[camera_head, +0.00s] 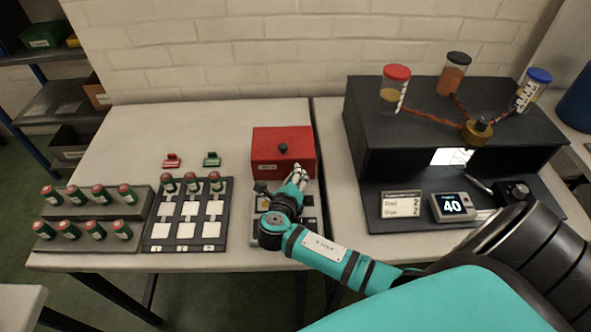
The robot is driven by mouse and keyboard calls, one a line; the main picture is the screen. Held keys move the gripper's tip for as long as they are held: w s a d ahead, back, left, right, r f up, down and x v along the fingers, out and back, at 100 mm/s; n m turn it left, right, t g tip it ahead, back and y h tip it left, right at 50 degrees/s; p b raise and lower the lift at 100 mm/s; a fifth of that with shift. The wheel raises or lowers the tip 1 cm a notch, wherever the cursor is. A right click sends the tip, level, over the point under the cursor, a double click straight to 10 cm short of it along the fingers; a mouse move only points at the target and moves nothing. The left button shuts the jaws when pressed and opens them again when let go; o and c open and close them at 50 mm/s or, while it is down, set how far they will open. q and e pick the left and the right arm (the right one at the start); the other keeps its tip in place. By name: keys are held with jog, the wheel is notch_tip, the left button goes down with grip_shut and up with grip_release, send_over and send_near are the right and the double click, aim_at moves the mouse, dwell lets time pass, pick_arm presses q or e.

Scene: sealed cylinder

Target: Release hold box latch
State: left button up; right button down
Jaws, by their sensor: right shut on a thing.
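My right gripper (300,174) is at the box's lower right front corner. It is shut on a small part there, which looks like the latch; the fingers hide most of it. My right wrist and teal forearm cover part of a grey panel (309,226) in front of the box. My left gripper is not in view.
Left of the box are a panel with white squares (186,230), a rack of green, red-capped cylinders (97,230), and red (172,160) and green (212,159) clips. A black station (415,152) with three jars and a display reading 40 (453,207) stands right.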

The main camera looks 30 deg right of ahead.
jog(key=m+y+p, duration=0.1)
jog(key=p, duration=0.1)
jog(key=m+p, duration=0.1)
jog(key=shift+s+d+r+m+y+p, duration=0.1)
jog(key=shift+r+m+y+p, duration=0.2)
jog(key=shift+r+y+p, duration=0.1)
jog(key=shift+d+f+m+t+y+p, duration=0.15)
jog(key=shift+m+t+y+p, duration=0.25)
jog(key=shift+m+p, duration=0.35)
jog(key=shift+s+f+m+t+y, duration=0.1)
jog(key=shift+m+t+y, duration=0.3)
jog(key=shift+m, duration=0.45)
jog(key=c, duration=1.4)
grip_release()
jog(key=shift+o, duration=0.2)
jog(key=shift+s, duration=0.1)
jog(key=v, duration=1.2)
jog(key=shift+d, duration=0.15)
